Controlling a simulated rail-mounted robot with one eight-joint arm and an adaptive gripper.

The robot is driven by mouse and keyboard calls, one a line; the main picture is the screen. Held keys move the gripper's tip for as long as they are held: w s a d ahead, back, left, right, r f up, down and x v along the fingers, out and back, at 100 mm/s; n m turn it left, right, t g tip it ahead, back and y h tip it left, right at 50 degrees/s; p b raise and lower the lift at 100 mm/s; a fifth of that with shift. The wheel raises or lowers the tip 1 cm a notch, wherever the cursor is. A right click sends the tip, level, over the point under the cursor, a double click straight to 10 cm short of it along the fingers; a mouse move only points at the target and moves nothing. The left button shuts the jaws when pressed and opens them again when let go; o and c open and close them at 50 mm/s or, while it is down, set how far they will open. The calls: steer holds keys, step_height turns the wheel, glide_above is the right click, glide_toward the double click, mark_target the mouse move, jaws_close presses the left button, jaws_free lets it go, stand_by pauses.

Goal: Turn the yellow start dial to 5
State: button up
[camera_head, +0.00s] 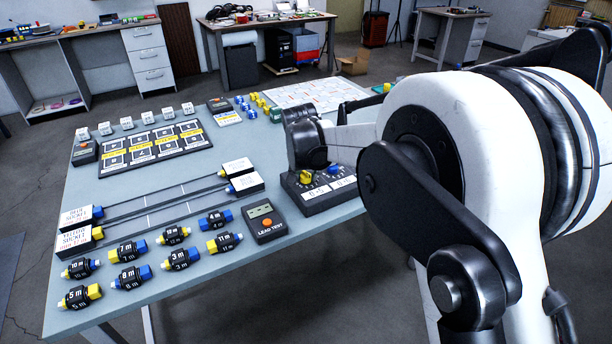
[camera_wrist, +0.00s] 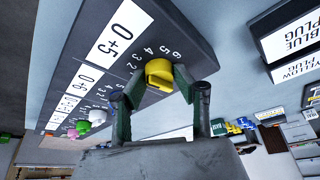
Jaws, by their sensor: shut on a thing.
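The yellow start dial (camera_wrist: 158,73) sits on a dark sloped panel (camera_wrist: 190,35) beside a printed scale running up to 6 and a white "0→5" label (camera_wrist: 119,32). My gripper (camera_wrist: 155,90) has one finger on each side of the dial and is shut on it. The dial's pointer reading cannot be made out for sure. In the head view the yellow dial (camera_head: 306,177) shows on the panel's left part, below my dark gripper body (camera_head: 305,140). My arm covers the panel's right part there.
On the same panel are blue (camera_wrist: 117,96), green (camera_wrist: 98,116), pink (camera_wrist: 83,126) and white dials. On the table, a lead tester (camera_head: 265,222), several labelled plugs (camera_head: 131,276), rails with socket blocks (camera_head: 75,238) and a marked tray (camera_head: 155,147) lie left of my arm.

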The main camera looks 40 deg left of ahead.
steer(key=m+h, duration=0.1)
steer(key=m, duration=0.2)
steer(key=shift+a+m+t, duration=0.1)
steer(key=shift+m+t, duration=0.2)
steer(key=m+h, duration=0.1)
steer(key=m, duration=0.2)
steer(key=shift+m+h, duration=0.4)
steer(key=m+h, duration=0.1)
steer(key=m, duration=0.2)
steer(key=m+g+h, duration=0.1)
steer(key=m, duration=0.1)
steer(key=shift+a+m, duration=0.1)
steer(key=shift+m, duration=0.3)
steer(key=o, duration=1.1)
steer(key=v, duration=1.2)
